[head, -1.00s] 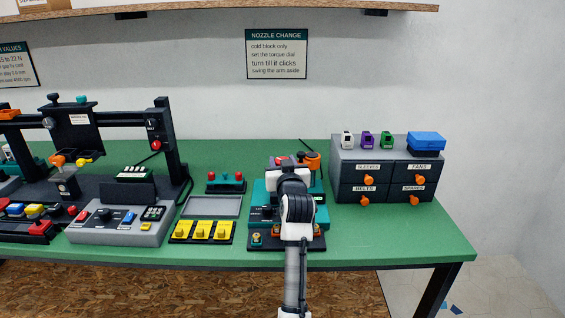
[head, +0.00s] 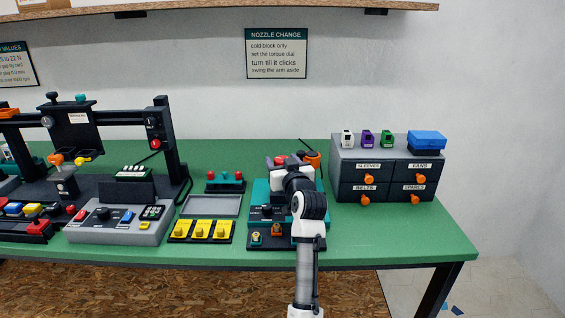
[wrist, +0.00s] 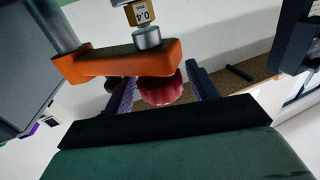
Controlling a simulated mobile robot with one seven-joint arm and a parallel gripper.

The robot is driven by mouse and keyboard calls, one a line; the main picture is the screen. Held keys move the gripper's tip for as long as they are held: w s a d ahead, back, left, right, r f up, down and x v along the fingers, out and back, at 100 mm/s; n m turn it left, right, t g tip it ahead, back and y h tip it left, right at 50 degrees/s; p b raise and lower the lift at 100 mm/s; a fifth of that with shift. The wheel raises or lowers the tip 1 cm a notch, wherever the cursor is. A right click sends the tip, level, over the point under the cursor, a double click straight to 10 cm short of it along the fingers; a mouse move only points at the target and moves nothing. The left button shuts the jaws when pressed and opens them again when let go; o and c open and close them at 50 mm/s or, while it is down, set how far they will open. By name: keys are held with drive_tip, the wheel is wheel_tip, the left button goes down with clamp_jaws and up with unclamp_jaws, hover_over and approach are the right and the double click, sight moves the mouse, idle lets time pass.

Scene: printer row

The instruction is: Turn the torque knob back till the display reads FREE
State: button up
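A red ribbed knob (wrist: 162,91) shows in the wrist view under an orange arm (wrist: 115,62) that carries a nozzle marked 0.4 (wrist: 141,14). My gripper (wrist: 163,80) has one dark finger on each side of this knob, with narrow gaps visible. I cannot tell if either finger touches it. In the head view my gripper (head: 287,166) is over the back of the teal station (head: 260,192), its fingers hidden by my wrist. A black knob (head: 267,210) sits on the station's front left. No display reading is legible; my arm covers the station's right part.
A drawer cabinet (head: 385,178) with orange knobs stands right of the station. A grey tray (head: 213,206) and yellow switches (head: 201,230) lie to its left, beside a grey control box (head: 120,222). The green bench (head: 400,235) is clear at front right.

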drive_tip(key=shift+s, duration=0.1)
drive_tip(key=b+v, duration=0.3)
drive_tip(key=v, duration=1)
drive_tip(key=shift+s+d+r, duration=0.1)
drive_tip(key=shift+s+d, duration=0.05)
drive_tip(key=shift+s, duration=0.15)
